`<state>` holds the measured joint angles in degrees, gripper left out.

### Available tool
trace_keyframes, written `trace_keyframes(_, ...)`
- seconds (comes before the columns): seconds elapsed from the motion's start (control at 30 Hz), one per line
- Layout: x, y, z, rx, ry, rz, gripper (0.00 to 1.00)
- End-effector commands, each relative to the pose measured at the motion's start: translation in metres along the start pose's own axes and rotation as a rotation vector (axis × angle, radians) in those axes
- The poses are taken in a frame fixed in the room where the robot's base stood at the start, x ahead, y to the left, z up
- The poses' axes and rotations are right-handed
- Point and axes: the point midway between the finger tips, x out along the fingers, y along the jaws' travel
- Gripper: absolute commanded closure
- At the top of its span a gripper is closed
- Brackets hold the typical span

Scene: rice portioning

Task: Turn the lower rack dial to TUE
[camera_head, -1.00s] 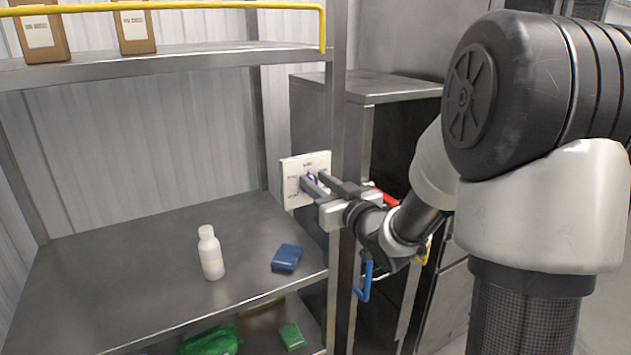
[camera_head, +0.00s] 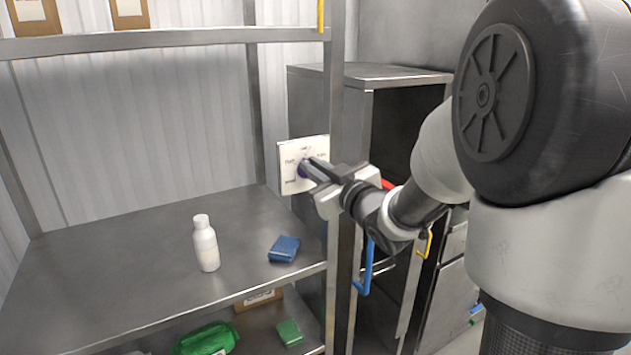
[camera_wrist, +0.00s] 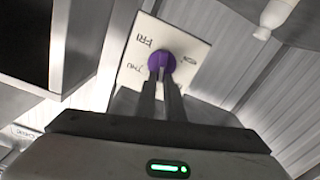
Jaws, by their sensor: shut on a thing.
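The rack dial is a purple round knob (camera_wrist: 161,58) on a white square plate (camera_head: 293,153) fixed by the rack's right post. In the wrist view the plate (camera_wrist: 190,38) carries day labels; FRI and THU are readable, and another label at the right is hard to read. My gripper (camera_head: 309,166) reaches the plate from the right in the head view. In the wrist view its two fingers (camera_wrist: 161,80) are close together on the knob, shut on it. The fingers hide part of the knob, and I cannot tell which day it points at.
A white bottle (camera_head: 206,246) and a blue packet (camera_head: 284,248) stand on the steel shelf (camera_head: 120,260). Green packets (camera_head: 206,339) lie on the shelf below. The rack's right post (camera_head: 334,120) is close to my gripper. A steel cabinet (camera_head: 350,76) stands behind it.

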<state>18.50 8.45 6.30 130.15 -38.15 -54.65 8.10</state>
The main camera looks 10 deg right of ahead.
Motion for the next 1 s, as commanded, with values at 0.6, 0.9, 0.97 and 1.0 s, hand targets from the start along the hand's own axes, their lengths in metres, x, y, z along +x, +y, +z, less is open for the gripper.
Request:
trace_keyframes(0.6, 0.000, -0.013, 0.007, -0.556, 0.005, 0.002, 1.00)
trace_keyframes(0.9, 0.000, -0.015, 0.006, -0.719, 0.004, 0.001, 1.00)
trace_keyframes(0.97, 0.000, -0.015, 0.006, -0.738, 0.004, 0.001, 1.00)
trace_keyframes(1.0, 0.001, -0.015, 0.006, -0.748, 0.004, 0.001, 1.00)
